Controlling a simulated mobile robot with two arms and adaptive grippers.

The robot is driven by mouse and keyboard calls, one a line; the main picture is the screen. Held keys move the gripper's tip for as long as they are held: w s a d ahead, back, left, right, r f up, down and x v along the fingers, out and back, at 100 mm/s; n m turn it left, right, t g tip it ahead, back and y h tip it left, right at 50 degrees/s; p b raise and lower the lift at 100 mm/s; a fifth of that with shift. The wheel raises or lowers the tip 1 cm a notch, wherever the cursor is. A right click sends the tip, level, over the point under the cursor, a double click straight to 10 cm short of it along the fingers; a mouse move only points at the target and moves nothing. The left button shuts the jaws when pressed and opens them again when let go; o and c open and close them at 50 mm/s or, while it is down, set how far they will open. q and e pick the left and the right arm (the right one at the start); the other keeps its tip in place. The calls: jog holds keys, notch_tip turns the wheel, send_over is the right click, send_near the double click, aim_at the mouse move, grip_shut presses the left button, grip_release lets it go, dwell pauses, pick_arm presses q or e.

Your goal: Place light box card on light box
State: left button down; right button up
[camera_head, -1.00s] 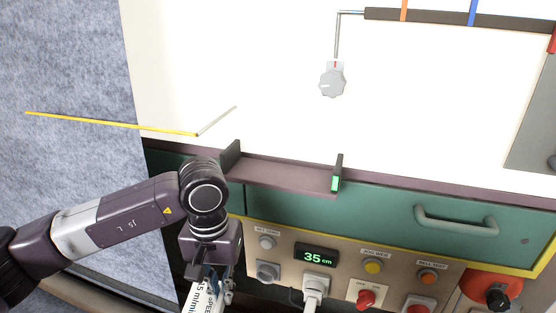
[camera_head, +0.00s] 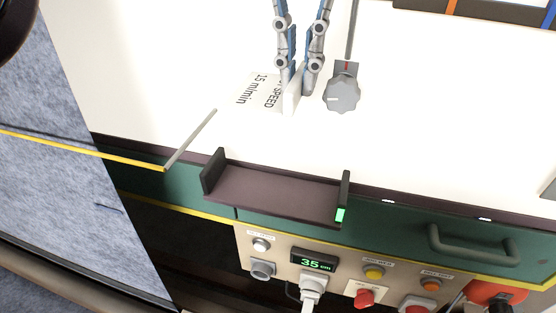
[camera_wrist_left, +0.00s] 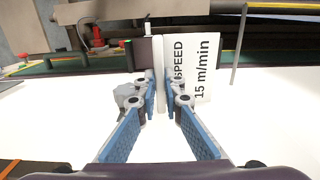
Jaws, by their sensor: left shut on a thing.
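The light box card (camera_head: 258,90) is white with black lettering reading SPEED 15 m/min. My left gripper (camera_head: 298,85) is shut on an upright white edge of it, and its lettered face shows to the left of the fingers. In the left wrist view the card (camera_wrist_left: 203,65) shows to the right of the fingertips (camera_wrist_left: 160,95). The bright white top (camera_head: 420,140), which looks like the light box, lies under the card. I cannot tell whether the card touches it. My right gripper is not in view.
A grey knob (camera_head: 342,95) stands close to the right of the fingers. A dark tray (camera_head: 270,192) with raised ends sits at the front edge. A thin grey rod (camera_head: 190,140) meets a yellow strip (camera_head: 80,150) at left. The white top is clear to the right.

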pick_arm(q)
jog(key=f+b, duration=0.1)
jog(key=s+f, duration=0.1)
jog(key=shift+s+f+b, duration=0.1)
jog(key=shift+f+b, duration=0.25)
jog(key=b, duration=0.2)
send_over(294, 209)
notch_tip(294, 209, down, 6)
jog(key=f, duration=0.4)
jog(key=shift+w+p, duration=0.25)
jog(key=shift+p, duration=0.05)
jog(key=shift+a+f, duration=0.1)
jog(key=shift+f, duration=0.8)
jog(key=shift+s+f, duration=0.1)
jog(key=shift+f, duration=0.15)
notch_tip(294, 209, down, 4)
jog(key=shift+p, duration=0.55)
jog(key=shift+s, duration=0.1)
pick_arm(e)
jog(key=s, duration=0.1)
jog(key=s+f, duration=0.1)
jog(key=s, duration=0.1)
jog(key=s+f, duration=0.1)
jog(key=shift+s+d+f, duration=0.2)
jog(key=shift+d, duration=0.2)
